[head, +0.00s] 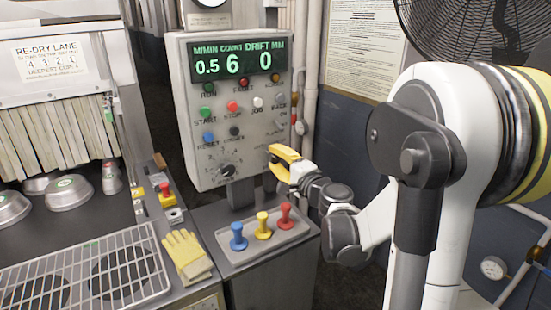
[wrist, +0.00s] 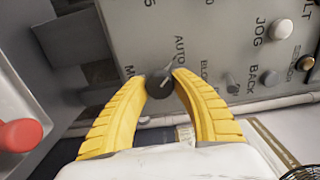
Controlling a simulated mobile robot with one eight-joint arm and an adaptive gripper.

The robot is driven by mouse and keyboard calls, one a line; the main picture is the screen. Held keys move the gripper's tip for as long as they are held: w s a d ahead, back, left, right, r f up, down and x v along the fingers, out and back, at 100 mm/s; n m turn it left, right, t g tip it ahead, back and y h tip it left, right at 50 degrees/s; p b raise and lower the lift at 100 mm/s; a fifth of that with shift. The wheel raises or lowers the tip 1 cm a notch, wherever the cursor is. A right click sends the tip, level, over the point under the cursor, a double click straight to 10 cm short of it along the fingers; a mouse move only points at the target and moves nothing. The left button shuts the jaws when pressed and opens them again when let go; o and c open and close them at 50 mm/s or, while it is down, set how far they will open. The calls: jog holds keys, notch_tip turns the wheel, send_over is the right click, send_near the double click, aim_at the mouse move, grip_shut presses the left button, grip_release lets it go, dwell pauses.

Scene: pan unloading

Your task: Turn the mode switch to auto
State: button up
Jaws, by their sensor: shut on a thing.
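The mode switch (wrist: 160,86) is a small black knob on the grey control panel (head: 206,178). In the wrist view the word AUTO is printed above and to its right, and a partly hidden label starting with M is to its left. A light pointer line on the knob seems to lean toward the AUTO side, but the exact setting is hard to tell. My gripper (wrist: 160,78) has its yellow fingers closed on both sides of the knob. In the head view my gripper (head: 280,163) is at the panel's lower right and hides the switch.
The panel display (head: 236,63) reads 0.5, 6 and 0. A large dial (head: 227,170) and several buttons sit near the switch. Below are blue, yellow and red knobbed handles (head: 263,226) on a tray. Gloves (head: 187,254) and a wire rack (head: 85,270) lie to the left.

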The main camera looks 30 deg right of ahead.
dwell(0.4)
jog(key=o, duration=1.2)
jog(key=s, duration=1.2)
jog(key=shift+d, duration=0.2)
